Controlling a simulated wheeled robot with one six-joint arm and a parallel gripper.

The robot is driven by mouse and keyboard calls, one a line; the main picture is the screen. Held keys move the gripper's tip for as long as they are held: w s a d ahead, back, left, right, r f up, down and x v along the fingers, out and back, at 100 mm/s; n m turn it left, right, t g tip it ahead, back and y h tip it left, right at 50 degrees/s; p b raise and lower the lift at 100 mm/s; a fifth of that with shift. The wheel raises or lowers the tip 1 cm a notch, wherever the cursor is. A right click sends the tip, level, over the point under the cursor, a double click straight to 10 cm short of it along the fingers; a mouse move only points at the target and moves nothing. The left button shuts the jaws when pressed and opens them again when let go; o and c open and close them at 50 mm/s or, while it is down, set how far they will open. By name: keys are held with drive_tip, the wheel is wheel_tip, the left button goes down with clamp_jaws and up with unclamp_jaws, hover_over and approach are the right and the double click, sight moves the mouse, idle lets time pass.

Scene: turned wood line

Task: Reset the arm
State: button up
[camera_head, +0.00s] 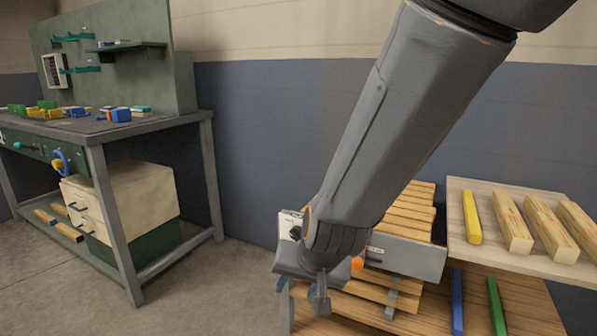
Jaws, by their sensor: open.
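My grey arm (385,130) reaches down from the upper right to the lower middle of the head view. My gripper (319,304) is at its lower end, pointing down, open. It appears in front of the left part of a wooden bench (345,326). I see nothing held in it, though its fingers are small and partly hidden by the wrist. I cannot tell how high it is above the bench.
A grey-fronted tray (415,257) of wooden slats stands behind my arm. At right, a raised board (530,254) holds a yellow bar (472,217) and several wooden blocks. Blue (457,300) and green (496,305) bars lie below. A workbench (150,128) stands left; floor between is clear.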

drive_tip(key=s+d+r+n+g+h, duration=0.1)
drive_tip(key=s+d+r+n+g, duration=0.25)
drive_tip(key=s, duration=0.55)
drive_tip(key=s+d+r+n+g+h, duration=0.1)
drive_tip(key=s+d+r+g, duration=0.1)
drive_tip(key=s+d+r, duration=0.5)
drive_tip(key=s+d+r+m+p, duration=0.1)
drive_tip(key=d+r+m+p, duration=0.2)
drive_tip(key=d+r+p, duration=0.6)
drive_tip(key=shift+r+h+p, duration=0.3)
drive_tip(key=shift+r+p, duration=0.1)
drive_tip(key=shift+p, duration=5.7)
drive_tip(key=shift+s, duration=0.1)
